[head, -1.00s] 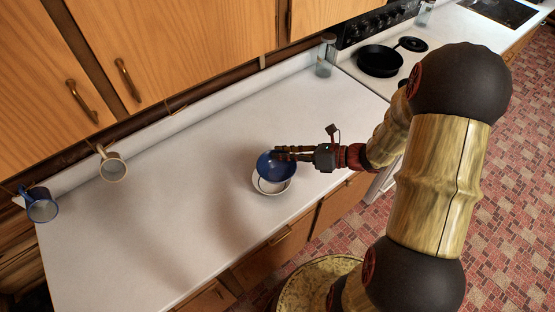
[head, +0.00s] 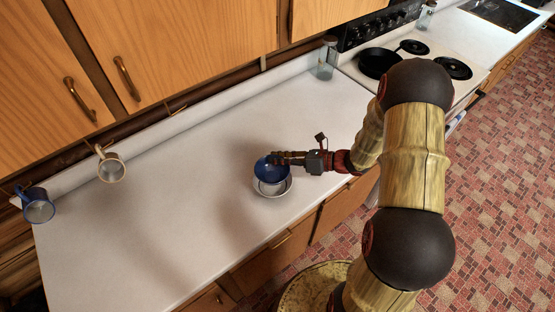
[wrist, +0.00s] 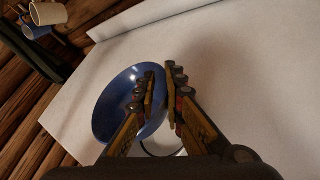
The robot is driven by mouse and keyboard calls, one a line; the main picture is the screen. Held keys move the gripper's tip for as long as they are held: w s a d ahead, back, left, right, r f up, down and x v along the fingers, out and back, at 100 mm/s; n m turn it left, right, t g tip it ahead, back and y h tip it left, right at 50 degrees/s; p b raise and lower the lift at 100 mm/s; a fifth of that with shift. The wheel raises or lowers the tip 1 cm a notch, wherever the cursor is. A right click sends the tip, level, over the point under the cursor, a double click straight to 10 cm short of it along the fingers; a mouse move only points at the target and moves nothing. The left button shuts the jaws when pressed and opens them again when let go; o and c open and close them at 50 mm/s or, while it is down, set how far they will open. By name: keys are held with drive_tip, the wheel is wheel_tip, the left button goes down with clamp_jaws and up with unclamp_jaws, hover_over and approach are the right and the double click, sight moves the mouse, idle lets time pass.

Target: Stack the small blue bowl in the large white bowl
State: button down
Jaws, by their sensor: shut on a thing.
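The small blue bowl (head: 268,172) is held by its rim in my gripper (head: 279,158), which is shut on it. In the wrist view the blue bowl (wrist: 116,100) shows tilted, with one finger of my gripper (wrist: 160,92) over its inside and the other outside. The large white bowl (head: 287,188) is on the counter, below and partly covered by the blue bowl. In the wrist view only a thin dark-edged piece of the white bowl's rim shows between the fingers. I cannot tell whether the two bowls touch.
The white counter (head: 170,200) is clear around the bowls. A blue mug (head: 38,208) and a cream mug (head: 112,170) are at its left end. A glass jar (head: 327,58) stands by the stove (head: 425,88), which holds a black pan (head: 376,63).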

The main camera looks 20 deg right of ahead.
drive_tip(key=shift+f, duration=0.4)
drive_tip(key=shift+f+b, duration=0.15)
drive_tip(key=shift+b, duration=0.2)
drive_tip(key=c, duration=2)
unclamp_jaws()
drive_tip(key=shift+o, duration=0.6)
